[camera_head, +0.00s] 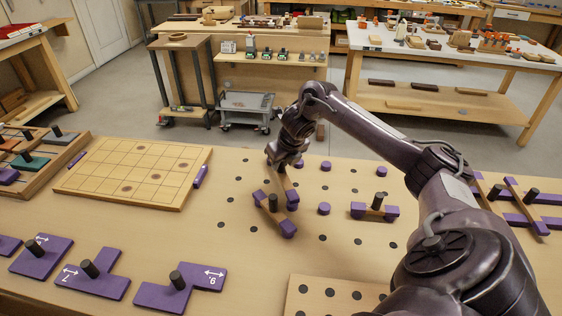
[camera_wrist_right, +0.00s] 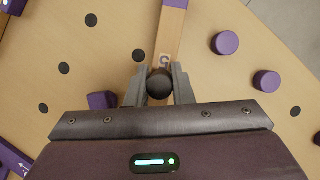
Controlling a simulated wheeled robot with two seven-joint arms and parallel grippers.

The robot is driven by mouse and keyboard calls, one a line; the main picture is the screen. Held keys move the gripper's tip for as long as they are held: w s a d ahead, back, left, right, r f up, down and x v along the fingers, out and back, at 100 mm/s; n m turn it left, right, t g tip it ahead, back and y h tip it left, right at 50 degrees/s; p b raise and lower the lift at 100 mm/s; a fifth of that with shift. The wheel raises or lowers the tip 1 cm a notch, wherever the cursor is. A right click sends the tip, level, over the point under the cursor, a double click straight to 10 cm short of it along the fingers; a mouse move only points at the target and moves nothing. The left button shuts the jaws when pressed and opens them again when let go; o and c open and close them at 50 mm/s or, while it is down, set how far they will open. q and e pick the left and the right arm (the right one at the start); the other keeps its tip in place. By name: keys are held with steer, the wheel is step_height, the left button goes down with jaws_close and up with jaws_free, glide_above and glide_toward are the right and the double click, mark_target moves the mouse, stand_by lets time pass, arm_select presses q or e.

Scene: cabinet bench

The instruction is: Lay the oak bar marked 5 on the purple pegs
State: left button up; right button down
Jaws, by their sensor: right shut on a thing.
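My right gripper (camera_head: 282,164) is shut on the black knob (camera_wrist_right: 160,84) of an oak bar (camera_wrist_right: 171,40) marked 5, which has a purple end in the wrist view. In the head view the bar (camera_head: 285,182) runs from under my gripper toward the front. I cannot tell how high it is above the board. Round purple pegs (camera_head: 324,208) stand in the perforated board right of it, with others (camera_head: 325,165) (camera_head: 381,171) farther back. Two pegs (camera_wrist_right: 225,43) (camera_wrist_right: 267,80) show right of the bar in the wrist view. My left gripper is not in view.
A purple-ended bar with a knob (camera_head: 273,204) lies just in front of the held bar. Another (camera_head: 376,208) sits to the right, near my arm. A gridded board (camera_head: 135,170) and purple knobbed plates (camera_head: 180,290) are at left. Bare perforated board lies in front.

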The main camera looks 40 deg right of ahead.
steer(key=shift+f, duration=0.2)
stand_by(0.5)
steer(key=shift+f+b, duration=0.3)
steer(key=shift+f, duration=0.15)
steer(key=shift+f, duration=0.1)
stand_by(0.5)
stand_by(0.6)
steer(key=c, duration=0.8)
jaws_free()
steer(key=shift+r+p, duration=3.45)
steer(key=shift+r, duration=0.5)
